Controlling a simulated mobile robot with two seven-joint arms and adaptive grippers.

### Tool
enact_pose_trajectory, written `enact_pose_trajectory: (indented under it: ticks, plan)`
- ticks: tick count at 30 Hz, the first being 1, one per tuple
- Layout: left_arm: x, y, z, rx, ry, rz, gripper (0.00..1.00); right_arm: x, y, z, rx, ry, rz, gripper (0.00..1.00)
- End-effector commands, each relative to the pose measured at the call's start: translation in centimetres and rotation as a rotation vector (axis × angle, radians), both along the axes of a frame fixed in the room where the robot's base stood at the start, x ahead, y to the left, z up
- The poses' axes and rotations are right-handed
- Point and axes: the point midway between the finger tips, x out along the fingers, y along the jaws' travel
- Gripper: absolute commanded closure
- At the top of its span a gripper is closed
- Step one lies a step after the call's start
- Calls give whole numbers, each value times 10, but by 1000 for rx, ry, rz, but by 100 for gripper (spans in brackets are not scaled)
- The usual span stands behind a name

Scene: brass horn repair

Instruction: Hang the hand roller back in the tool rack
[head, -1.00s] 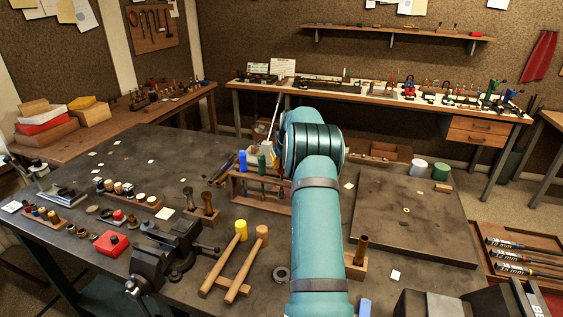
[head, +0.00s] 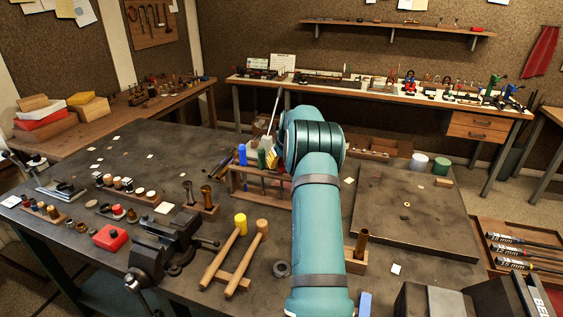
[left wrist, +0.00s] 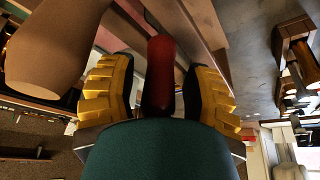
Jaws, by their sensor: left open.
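The wooden tool rack (head: 238,186) stands mid-bench in the head view, with a blue handle (head: 242,156) and a green handle (head: 262,159) upright in it. My left arm hides its right part. My left gripper (head: 272,160) shows there only as a bit of yellow behind my arm. In the left wrist view its yellow-padded fingers (left wrist: 160,90) are apart, either side of a red, dark-ended handle (left wrist: 160,72). I cannot tell whether they touch it, nor whether it is the hand roller's; no roller head shows. My right gripper is not in view.
Two mallets (head: 235,262), a vise (head: 165,245) and a red box (head: 110,237) lie left of my arm. A wooden holder with brass tubes (head: 205,202) stands left of the rack. A dark flat plate (head: 410,215) is mostly clear on the right.

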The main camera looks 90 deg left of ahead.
Motion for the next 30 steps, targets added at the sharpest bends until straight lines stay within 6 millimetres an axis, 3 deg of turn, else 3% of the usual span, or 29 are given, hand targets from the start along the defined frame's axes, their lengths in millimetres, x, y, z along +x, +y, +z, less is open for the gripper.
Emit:
enact_pose_trajectory:
  ticks: [5, 15, 21, 30]
  plan:
    - [3, -4, 12, 2, 0, -1, 51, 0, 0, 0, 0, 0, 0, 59]
    - [13, -27, 74, 4, -1, -1, 51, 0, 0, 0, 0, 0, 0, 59]
    - [17, -38, 101, 3, 0, -1, 51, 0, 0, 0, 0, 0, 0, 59]
    - [19, -43, 112, 1, 0, 0, 51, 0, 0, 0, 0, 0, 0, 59]
